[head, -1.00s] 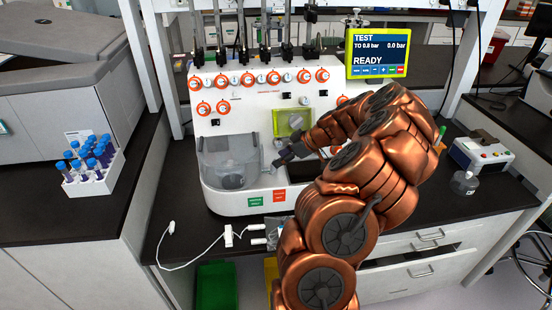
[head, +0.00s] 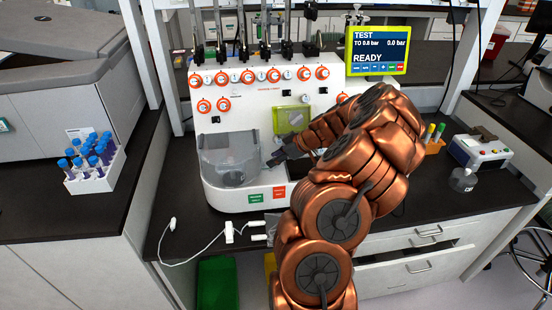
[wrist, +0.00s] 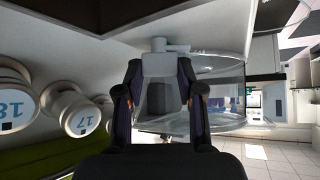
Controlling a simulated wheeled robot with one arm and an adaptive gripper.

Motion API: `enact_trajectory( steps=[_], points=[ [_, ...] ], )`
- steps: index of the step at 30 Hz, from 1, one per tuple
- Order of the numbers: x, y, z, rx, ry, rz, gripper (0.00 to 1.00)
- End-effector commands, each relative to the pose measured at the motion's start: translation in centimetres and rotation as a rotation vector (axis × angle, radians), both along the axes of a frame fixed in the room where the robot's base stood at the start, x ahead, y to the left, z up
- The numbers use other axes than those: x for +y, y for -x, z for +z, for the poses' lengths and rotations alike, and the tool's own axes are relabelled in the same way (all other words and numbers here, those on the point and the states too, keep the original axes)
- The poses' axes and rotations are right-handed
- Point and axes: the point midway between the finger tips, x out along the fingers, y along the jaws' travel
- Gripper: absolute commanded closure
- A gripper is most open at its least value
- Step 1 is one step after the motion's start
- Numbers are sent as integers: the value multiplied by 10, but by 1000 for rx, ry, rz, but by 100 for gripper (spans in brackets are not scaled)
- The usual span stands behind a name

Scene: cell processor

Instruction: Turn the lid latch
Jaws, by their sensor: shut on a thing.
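The cell processor (head: 255,100) is a white machine on the dark bench. Its chamber with a clear lid (head: 228,150) is at its lower left. My gripper (head: 271,160) is at the right side of this chamber, small and partly hidden by my arm in the head view. In the wrist view my gripper (wrist: 160,92) has its two dark fingers on either side of a pale grey block, the lid latch (wrist: 158,63), and is shut on it. The clear lid (wrist: 218,90) is just right of the fingers there. The latch's exact angle is hard to tell.
Numbered white knobs (wrist: 80,117) are at the left in the wrist view. A yellow-framed screen (head: 377,50) is above the machine's right side. A white rack of blue-capped tubes (head: 92,176) stands at the left. A white cable (head: 195,255) lies at the bench front.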

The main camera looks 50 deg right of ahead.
Motion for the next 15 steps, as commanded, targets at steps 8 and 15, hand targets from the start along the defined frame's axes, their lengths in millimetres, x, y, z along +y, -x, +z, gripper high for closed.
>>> enact_trajectory(
  steps=[8,15],
  points=[
    [0,0,-2,1,0,-17,98],
    [1,1,-4,2,1,-100,98]
  ],
)
